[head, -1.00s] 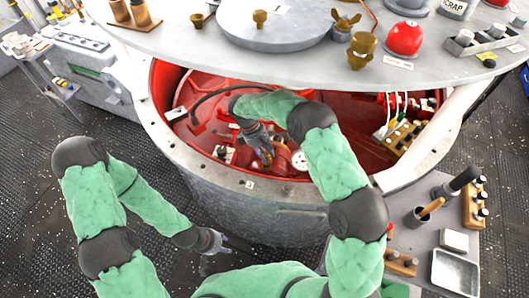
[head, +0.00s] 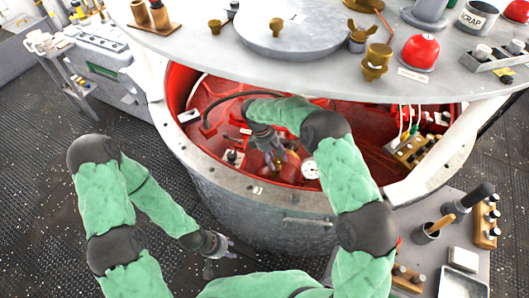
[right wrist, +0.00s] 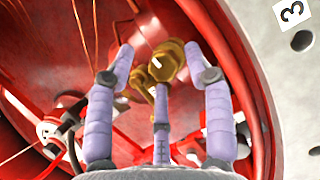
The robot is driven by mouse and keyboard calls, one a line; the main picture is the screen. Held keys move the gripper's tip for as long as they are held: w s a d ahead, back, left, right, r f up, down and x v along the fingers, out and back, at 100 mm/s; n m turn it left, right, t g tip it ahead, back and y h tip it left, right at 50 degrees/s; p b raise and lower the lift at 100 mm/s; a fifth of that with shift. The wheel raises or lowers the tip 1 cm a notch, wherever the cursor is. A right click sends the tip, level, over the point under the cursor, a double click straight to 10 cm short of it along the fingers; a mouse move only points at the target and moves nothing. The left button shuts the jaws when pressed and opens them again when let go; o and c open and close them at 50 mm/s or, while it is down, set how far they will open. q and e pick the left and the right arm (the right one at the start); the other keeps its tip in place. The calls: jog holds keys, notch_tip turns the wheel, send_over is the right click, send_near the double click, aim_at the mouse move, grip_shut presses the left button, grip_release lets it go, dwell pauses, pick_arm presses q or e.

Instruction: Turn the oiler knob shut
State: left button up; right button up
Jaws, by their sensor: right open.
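The brass oiler knob (right wrist: 170,58) shows in the right wrist view inside the red drum, between and beyond the tips of my right gripper (right wrist: 160,75). Its three purple fingers are spread, and I see none closed on the knob; whether any touches it I cannot tell. In the head view my right gripper (head: 275,157) reaches down into the drum and largely hides the knob. My left gripper (head: 228,250) hangs low outside the drum, over the dark floor, its fingers apart and empty.
A white gauge (head: 310,169) sits just right of my right gripper. The drum's pale rim (head: 232,180) curves close in front. The grey upper plate (head: 335,65) overhangs the drum and carries brass fittings and a red dome (head: 420,52). A side table with tools stands at right.

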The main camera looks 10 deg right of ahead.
jog(key=shift+w+a+r, duration=0.2)
jog(key=shift+a+r, duration=0.05)
jog(key=shift+r, duration=0.05)
jog(key=w+a, duration=0.6)
jog(key=a, duration=0.3)
jog(key=shift+w+a, duration=0.25)
dwell(0.4)
